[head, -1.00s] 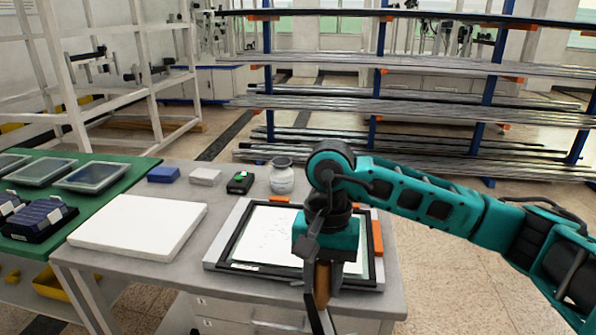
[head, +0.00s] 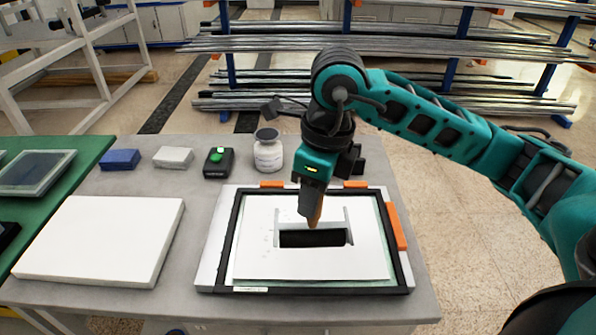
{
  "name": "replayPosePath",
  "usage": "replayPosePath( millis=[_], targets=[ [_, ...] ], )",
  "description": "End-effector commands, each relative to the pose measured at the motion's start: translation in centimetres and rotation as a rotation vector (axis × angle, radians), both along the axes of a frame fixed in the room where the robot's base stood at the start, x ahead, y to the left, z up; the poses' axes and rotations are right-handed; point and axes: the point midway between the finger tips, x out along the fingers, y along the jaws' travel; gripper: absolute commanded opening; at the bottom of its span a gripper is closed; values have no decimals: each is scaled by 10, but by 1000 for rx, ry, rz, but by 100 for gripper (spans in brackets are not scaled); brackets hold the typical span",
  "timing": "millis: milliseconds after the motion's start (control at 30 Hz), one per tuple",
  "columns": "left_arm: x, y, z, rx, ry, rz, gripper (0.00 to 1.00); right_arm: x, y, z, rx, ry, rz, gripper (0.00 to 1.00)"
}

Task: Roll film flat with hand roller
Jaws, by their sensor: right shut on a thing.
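The film (head: 350,262) is a white sheet lying inside a black frame (head: 232,240) on a board on the grey table. Some small specks show on its left part. The hand roller (head: 312,238) has a black cylinder and a light metal bracket, and it lies across the middle of the film. My right gripper (head: 312,212) is above the film and shut on the roller's brown handle, which is mostly hidden by the fingers. From this angle the roller appears to touch the film. My left gripper is not in view.
Orange clamps (head: 397,228) sit at the board's right and back edges. A white jar (head: 268,152), a black box with a green button (head: 218,162), a white block (head: 173,157) and a blue block (head: 119,159) stand behind. A thick white slab (head: 98,240) lies left.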

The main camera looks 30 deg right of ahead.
Motion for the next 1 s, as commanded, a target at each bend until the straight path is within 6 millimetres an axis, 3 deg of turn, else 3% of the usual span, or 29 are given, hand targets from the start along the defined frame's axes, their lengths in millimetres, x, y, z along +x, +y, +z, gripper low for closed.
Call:
replayPosePath(
  millis=[267,700,1000],
  targets=[
    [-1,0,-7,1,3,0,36,-1,-1,-8,-1,-1,-39,5],
    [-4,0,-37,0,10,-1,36,-1,-1,-48,0,0,-36,5],
    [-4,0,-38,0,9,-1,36,-1,-1,-51,0,-1,-36,5]
  ],
)
